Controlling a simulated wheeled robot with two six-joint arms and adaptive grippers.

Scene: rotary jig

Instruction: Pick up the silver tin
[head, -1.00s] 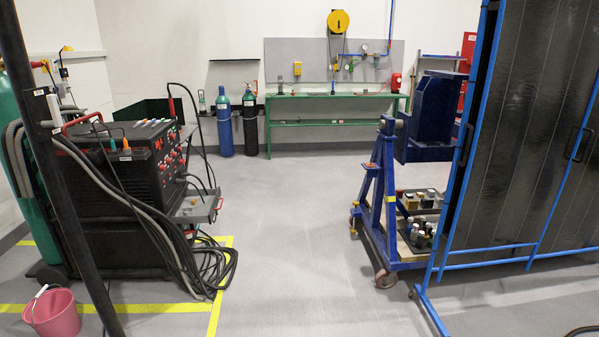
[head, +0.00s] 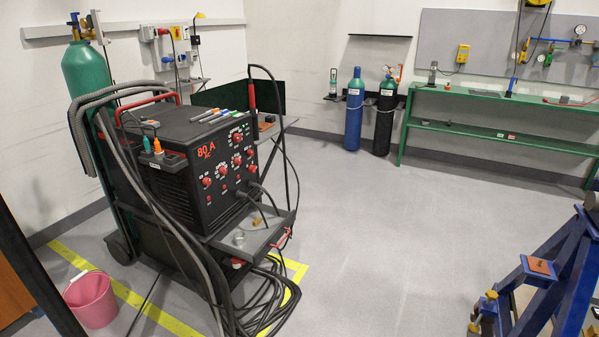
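I cannot single out the silver tin with certainty. A small silvery round object (head: 239,238) sits on the grey front shelf (head: 262,240) of the black welding machine, beside a small tan piece (head: 256,221). A small grey upright object (head: 432,74) stands on the green bench (head: 470,95) at the back right. Both are too small to identify. Neither of my grippers is in view.
The black welding machine (head: 200,150) stands at left with hoses and a cable heap (head: 262,305) at its foot. A pink bucket (head: 91,299) is at lower left. A blue jig frame (head: 560,270) is at lower right. Clear grey floor (head: 390,230) lies between.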

